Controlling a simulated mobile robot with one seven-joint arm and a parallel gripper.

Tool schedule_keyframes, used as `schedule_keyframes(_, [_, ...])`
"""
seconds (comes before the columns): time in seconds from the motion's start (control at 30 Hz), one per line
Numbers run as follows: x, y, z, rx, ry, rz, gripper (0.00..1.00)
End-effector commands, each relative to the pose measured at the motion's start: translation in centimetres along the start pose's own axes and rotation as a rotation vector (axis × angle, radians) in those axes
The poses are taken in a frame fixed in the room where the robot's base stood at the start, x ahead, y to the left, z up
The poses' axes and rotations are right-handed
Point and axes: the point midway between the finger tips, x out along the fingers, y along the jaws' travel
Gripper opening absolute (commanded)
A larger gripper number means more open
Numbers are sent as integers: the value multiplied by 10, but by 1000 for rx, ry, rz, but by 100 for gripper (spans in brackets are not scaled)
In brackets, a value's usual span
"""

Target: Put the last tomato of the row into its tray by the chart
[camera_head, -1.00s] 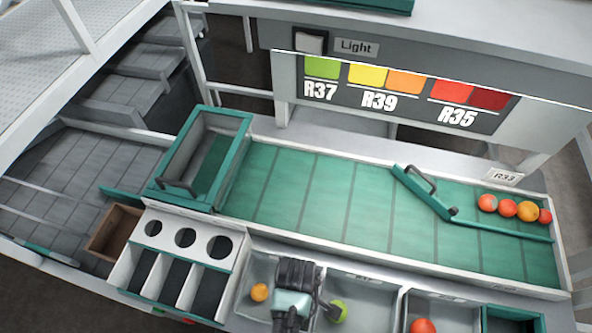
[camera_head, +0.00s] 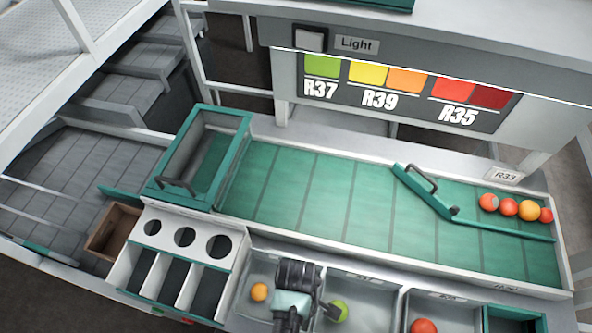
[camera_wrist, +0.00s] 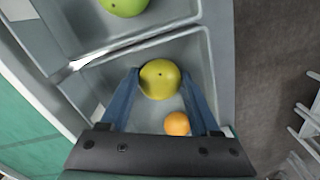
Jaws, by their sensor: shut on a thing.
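My gripper (camera_wrist: 160,76) is shut on a yellow tomato (camera_wrist: 158,84), held between its two blue fingers in the wrist view. Below it is a grey tray (camera_wrist: 205,62) with a smaller-looking orange tomato (camera_wrist: 176,124) in it. In the head view my gripper is over the front trays, and the held tomato is hidden there. The orange tomato (camera_head: 259,292) lies just left of my gripper; a green tomato (camera_head: 340,311) lies in the tray to the right. The colour chart (camera_head: 400,92) shows R37 green, R39 yellow and orange, R35 red.
Several red and orange tomatoes (camera_head: 508,207) stand in a row at the right end of the green belt (camera_head: 330,200), behind a green bar. A red tomato (camera_head: 424,327) lies in a tray farther right. A white holed sorter (camera_head: 186,237) stands left of the trays.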

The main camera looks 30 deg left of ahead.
Motion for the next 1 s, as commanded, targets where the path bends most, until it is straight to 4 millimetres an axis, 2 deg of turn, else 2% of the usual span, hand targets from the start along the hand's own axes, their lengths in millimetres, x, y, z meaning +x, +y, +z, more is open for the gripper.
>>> schedule_keyframes(0.1, [2,0,0,0,0,0,36])
schedule_keyframes(0.13, [2,0,0,0,0,0,64])
schedule_keyframes(0.3, [2,0,0,0,0,0,95])
schedule_keyframes(0.33, [2,0,0,0,0,0,98])
schedule_keyframes(0.53, [2,0,0,0,0,0,98])
schedule_keyframes(0.63, [2,0,0,0,0,0,80])
schedule_keyframes(0.67, [2,0,0,0,0,0,78])
schedule_keyframes(1.0, [2,0,0,0,0,0,78])
